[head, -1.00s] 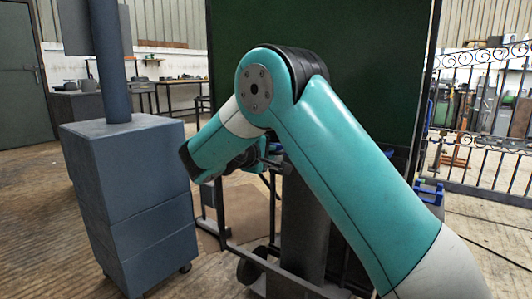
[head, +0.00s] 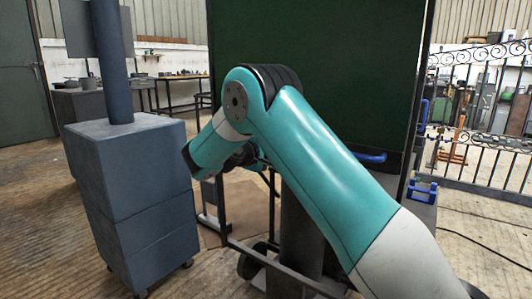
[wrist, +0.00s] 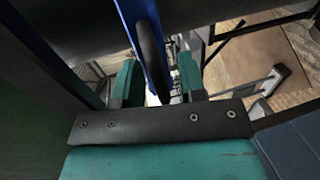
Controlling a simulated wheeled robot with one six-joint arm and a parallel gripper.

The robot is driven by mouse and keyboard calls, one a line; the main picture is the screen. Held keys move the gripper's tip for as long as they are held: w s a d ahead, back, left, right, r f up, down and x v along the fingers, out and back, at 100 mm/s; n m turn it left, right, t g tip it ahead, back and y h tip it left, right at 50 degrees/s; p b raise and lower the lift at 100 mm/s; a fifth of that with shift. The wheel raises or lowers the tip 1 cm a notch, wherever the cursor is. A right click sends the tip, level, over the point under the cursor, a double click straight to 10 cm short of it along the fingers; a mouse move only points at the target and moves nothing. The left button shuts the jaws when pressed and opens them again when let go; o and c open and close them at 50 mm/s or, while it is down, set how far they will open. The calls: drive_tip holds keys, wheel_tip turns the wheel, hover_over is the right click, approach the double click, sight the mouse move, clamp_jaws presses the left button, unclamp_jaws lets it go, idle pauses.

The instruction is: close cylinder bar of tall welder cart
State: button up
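The tall welder cart shows behind my arm in the head view, with a dark frame (head: 225,215), a grey cylinder (head: 300,232) and a black wheel (head: 249,264). My arm hides much of its middle. In the wrist view a bar, blue on one side and black on the other (wrist: 150,45), runs down from the top edge between my two teal fingers. My gripper (wrist: 158,82) is open, with a finger on each side of this bar and gaps visible. I cannot tell whether either finger touches it. In the head view my gripper is mostly hidden behind my forearm.
A blue-grey cabinet with a post (head: 130,200) stands close on the left. A large dark green panel (head: 320,50) rises behind my arm. A scrolled metal gate (head: 485,150) is at far right. Floor is free at lower right.

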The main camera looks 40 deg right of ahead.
drive_tip(key=p+v, duration=1.4)
drive_tip(key=v, duration=0.3)
drive_tip(key=shift+r, duration=0.2)
drive_tip(key=shift+s+a, duration=0.1)
drive_tip(key=shift+s, duration=0.05)
